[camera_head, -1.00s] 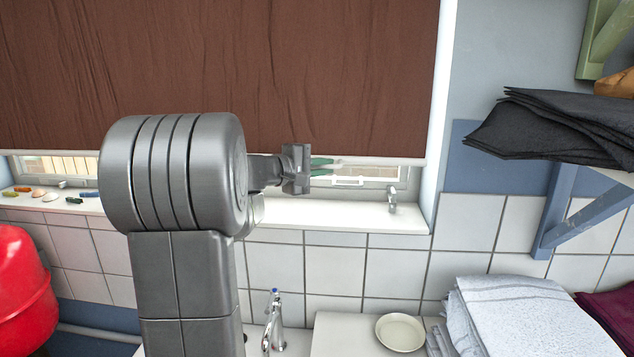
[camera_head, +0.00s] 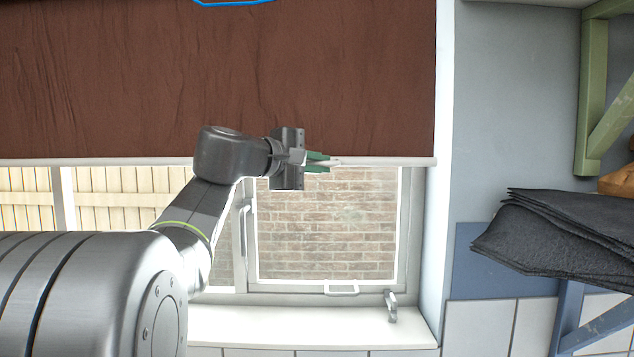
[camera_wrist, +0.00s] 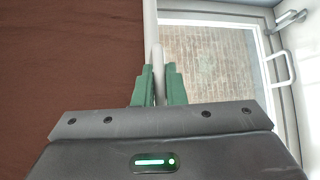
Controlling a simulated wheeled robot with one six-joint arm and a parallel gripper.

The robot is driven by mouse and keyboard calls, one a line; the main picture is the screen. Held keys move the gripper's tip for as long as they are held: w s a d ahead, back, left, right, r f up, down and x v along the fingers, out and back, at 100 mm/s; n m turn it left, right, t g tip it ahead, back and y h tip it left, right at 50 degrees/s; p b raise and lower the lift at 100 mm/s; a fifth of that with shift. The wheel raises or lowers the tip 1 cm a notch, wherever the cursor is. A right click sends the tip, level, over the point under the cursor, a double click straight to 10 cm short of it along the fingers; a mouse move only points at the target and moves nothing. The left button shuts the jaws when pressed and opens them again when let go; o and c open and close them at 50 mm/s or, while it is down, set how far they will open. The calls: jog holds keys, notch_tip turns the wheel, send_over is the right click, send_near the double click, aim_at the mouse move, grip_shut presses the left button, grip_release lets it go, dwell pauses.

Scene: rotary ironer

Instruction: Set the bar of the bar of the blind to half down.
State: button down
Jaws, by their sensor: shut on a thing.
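The brown blind (camera_head: 330,80) hangs over the upper part of the window. Its pale bar (camera_head: 390,161) runs level along its lower edge, well above the sill. My gripper (camera_head: 326,162) is shut on the bar, with its green fingertips around it. In the wrist view, the bar (camera_wrist: 150,25) runs up from between the two green fingers of my gripper (camera_wrist: 159,85), with the brown cloth (camera_wrist: 70,60) on the left and window glass on the right. My arm hides part of the bar's left portion and of the window.
Below the bar, the window (camera_head: 330,220) shows a brick wall and a pale fence outside. A window handle (camera_head: 341,289) and a latch (camera_head: 391,304) stick out above the white sill (camera_head: 300,326). At right, dark folded cloths (camera_head: 560,240) lie on a bracketed shelf.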

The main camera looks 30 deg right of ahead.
jog(key=shift+r, duration=0.3)
jog(key=c, duration=1.5)
grip_release()
jog(key=shift+f, duration=0.1)
jog(key=b+v, duration=0.3)
jog(key=v, duration=1)
jog(key=shift+s+a+b, duration=0.15)
jog(key=shift+a+b, duration=0.2)
